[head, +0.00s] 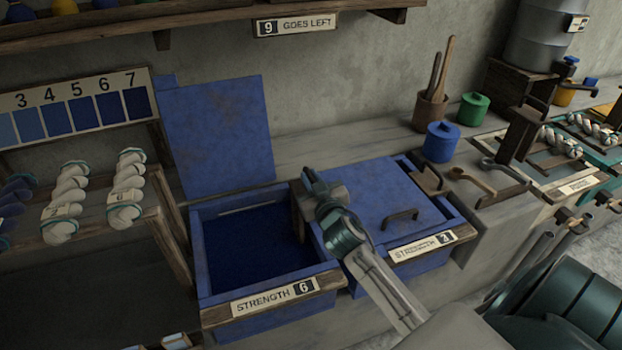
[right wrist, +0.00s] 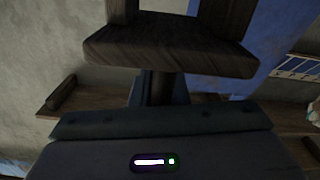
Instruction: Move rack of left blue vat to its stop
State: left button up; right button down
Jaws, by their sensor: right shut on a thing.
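The left blue vat (head: 207,262) stands open, with dark blue liquid inside and a "STRENGTH 6" plate on its front. Its blue lid (head: 218,135) stands upright behind it. A dark wooden rack part (head: 299,215) shows at the vat's right side. My right gripper (head: 318,188) is over that side, shut on the rack's wooden piece. In the right wrist view, a dark wooden block (right wrist: 170,52) with a post stands right in front of the gripper. The gripper hides part of the rack, and its lower part cannot be seen. My left gripper is not in view.
The right blue vat (head: 375,200), marked "STRENGTH 3", is closed by a lid with a handle. A blue jar (head: 441,142), a green jar (head: 472,108) and wooden tools stand behind at right.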

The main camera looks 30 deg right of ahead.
jog(key=shift+f, duration=0.15)
jog(key=c, duration=1.5)
grip_release()
jog(key=shift+d, duration=0.1)
jog(key=shift+o, duration=0.2)
jog(key=shift+s, duration=0.1)
jog(key=shift+s, duration=0.35)
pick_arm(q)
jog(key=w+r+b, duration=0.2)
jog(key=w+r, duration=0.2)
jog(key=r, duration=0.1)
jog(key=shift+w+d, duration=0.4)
pick_arm(e)
jog(key=v, duration=1)
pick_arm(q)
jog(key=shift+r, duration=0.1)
